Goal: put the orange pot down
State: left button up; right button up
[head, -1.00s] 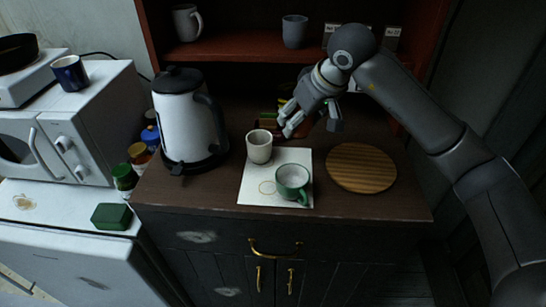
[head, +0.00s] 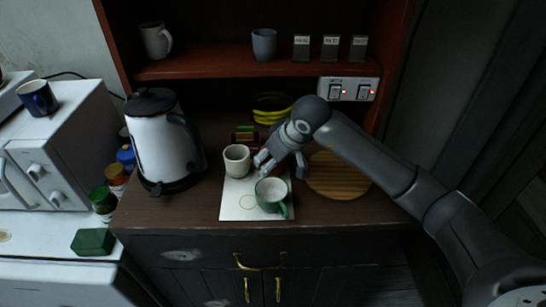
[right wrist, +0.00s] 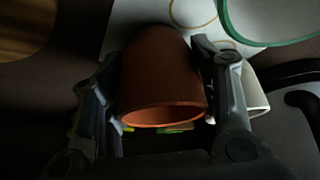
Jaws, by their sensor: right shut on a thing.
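My right gripper (head: 266,161) is over the back edge of a white paper sheet (head: 232,211), between a white cup (head: 237,162) and a green cup (head: 270,196). In the right wrist view its fingers (right wrist: 165,95) are shut on the sides of the orange pot (right wrist: 165,75), whose open rim faces the camera. In the head view I cannot clearly make out the pot behind the gripper. Whether its base touches anything cannot be told. The paper carries a brown ring stain. My left gripper is not in view.
A white kettle (head: 162,145) stands left of the paper. A round wooden board (head: 345,180) lies to the right, partly under my arm. A yellow-and-black object (head: 272,107) sits at the back. The front strip of the dark cabinet top (head: 180,212) is clear.

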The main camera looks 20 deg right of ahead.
jog(key=shift+w+f, duration=0.1)
jog(key=shift+f, duration=0.05)
jog(key=o, duration=0.7)
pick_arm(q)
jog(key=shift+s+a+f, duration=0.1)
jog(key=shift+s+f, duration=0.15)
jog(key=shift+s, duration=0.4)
pick_arm(e)
jog(key=shift+o, duration=0.7)
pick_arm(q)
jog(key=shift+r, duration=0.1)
pick_arm(e)
jog(key=shift+r, duration=0.3)
pick_arm(q)
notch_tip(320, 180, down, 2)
jog(key=b, duration=0.2)
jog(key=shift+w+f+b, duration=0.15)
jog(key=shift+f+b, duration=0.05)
jog(key=shift+b, duration=0.1)
pick_arm(e)
jog(key=v, duration=1.1)
jog(key=shift+s+r, duration=0.3)
jog(key=shift+d, duration=0.1)
